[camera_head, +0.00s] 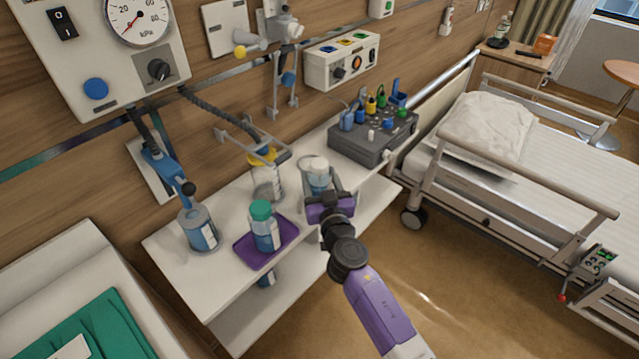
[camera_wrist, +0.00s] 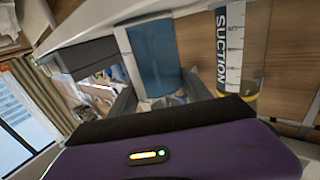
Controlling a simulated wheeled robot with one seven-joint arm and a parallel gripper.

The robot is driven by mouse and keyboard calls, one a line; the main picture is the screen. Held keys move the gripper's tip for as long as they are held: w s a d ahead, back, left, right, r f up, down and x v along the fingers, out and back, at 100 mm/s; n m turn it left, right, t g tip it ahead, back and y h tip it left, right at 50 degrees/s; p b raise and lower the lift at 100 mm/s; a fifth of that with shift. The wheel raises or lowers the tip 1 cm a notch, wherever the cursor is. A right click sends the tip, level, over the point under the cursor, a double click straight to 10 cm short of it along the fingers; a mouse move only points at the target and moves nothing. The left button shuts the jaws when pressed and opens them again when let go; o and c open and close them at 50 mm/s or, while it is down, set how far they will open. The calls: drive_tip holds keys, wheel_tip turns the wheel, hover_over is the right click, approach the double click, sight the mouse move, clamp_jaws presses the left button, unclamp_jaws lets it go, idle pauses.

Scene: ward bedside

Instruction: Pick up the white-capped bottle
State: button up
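The white-capped bottle (camera_head: 318,178) stands at the front edge of the white shelf in the head view, with a pale cap and a blue label. It shows large in the wrist view (camera_wrist: 156,58), its blue label facing my gripper. My gripper (camera_head: 320,190) reaches it from the front, with one finger on each side of the bottle. In the wrist view the fingers (camera_wrist: 160,98) are spread apart around it, and I see no clear grip on it. The lower part of the bottle is partly hidden by my gripper.
A green-capped bottle (camera_head: 264,228) stands on a purple tray (camera_head: 243,249) to the left. A suction jar (camera_head: 267,180) with a yellow lid is close behind left, also in the wrist view (camera_wrist: 238,50). A grey caddy (camera_head: 362,145) sits behind right. A bed (camera_head: 560,160) is further right.

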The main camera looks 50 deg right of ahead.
drive_tip(key=c, duration=0.9)
clamp_jaws()
drive_tip(key=shift+r, duration=0.15)
